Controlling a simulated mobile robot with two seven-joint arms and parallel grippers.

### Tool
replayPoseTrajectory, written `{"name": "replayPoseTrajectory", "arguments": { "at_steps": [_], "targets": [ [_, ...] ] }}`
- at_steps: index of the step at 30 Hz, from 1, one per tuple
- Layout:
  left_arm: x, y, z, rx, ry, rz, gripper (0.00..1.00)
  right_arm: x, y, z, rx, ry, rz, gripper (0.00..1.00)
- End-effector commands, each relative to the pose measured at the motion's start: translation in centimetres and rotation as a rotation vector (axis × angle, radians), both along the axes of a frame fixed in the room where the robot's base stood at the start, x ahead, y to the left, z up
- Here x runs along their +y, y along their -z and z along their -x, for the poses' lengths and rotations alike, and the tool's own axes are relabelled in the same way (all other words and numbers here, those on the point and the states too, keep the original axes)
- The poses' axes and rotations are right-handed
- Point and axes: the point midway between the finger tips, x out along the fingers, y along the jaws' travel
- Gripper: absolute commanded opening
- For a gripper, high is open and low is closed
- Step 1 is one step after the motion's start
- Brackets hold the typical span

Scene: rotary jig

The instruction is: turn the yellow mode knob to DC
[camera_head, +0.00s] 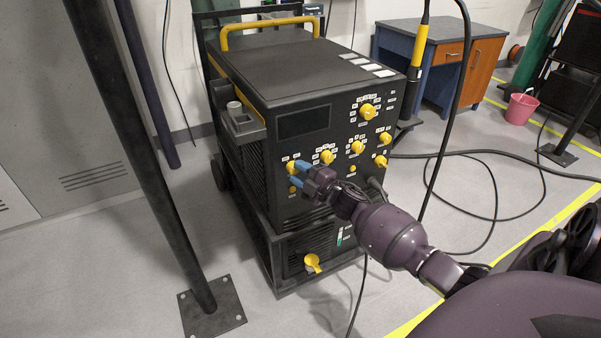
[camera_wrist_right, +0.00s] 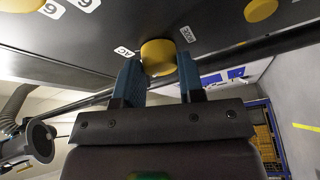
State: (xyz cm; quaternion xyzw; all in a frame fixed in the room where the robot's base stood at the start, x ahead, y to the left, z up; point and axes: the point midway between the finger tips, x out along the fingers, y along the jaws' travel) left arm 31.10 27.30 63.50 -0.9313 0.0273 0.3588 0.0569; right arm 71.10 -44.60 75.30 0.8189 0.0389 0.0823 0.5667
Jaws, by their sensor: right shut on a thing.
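The yellow mode knob (camera_head: 291,168) is at the left of the lower row on the black front panel of the machine (camera_head: 319,195). In the right wrist view, the mode knob (camera_wrist_right: 158,56) sits between blue fingertips, with a MODE label (camera_wrist_right: 187,34) and an AC label (camera_wrist_right: 125,51) beside it. My right gripper (camera_head: 298,174) is shut on this knob, and its fingers (camera_wrist_right: 160,78) flank it. The knob's pointer and a DC label cannot be made out. My left gripper is not in view.
Several other yellow knobs, such as one at the upper right (camera_head: 367,111), are on the same panel. A lower yellow knob (camera_head: 312,262) is on the unit beneath. A dark post (camera_head: 150,170) stands left. Black cables (camera_head: 480,215) lie on the floor to the right.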

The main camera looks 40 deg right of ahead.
Motion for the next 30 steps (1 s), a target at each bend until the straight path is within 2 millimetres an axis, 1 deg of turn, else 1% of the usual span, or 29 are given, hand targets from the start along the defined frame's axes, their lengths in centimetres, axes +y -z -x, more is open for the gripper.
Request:
{"name": "replayPoseTrajectory", "arguments": {
  "at_steps": [7,8,12,20,23,26,30],
  "targets": [
    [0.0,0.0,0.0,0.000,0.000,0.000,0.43,0.0,0.1,0.0,0.002,0.000,0.002,0.12],
    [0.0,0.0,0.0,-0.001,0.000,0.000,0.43,0.0,0.1,0.0,0.002,0.000,0.002,0.40],
    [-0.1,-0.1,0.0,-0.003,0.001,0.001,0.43,0.0,0.1,0.0,0.001,0.001,0.001,0.61],
    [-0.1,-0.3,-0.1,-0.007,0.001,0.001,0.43,0.0,0.0,0.0,0.000,0.000,0.000,0.61],
    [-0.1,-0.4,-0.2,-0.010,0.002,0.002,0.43,-0.1,0.0,0.4,0.000,0.000,0.000,0.61],
    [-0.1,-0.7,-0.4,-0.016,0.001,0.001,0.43,-0.2,0.1,1.4,0.000,0.001,0.000,0.61],
    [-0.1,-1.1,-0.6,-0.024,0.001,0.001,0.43,-0.6,0.1,3.5,-0.001,0.000,0.001,0.61]
  ]
}}
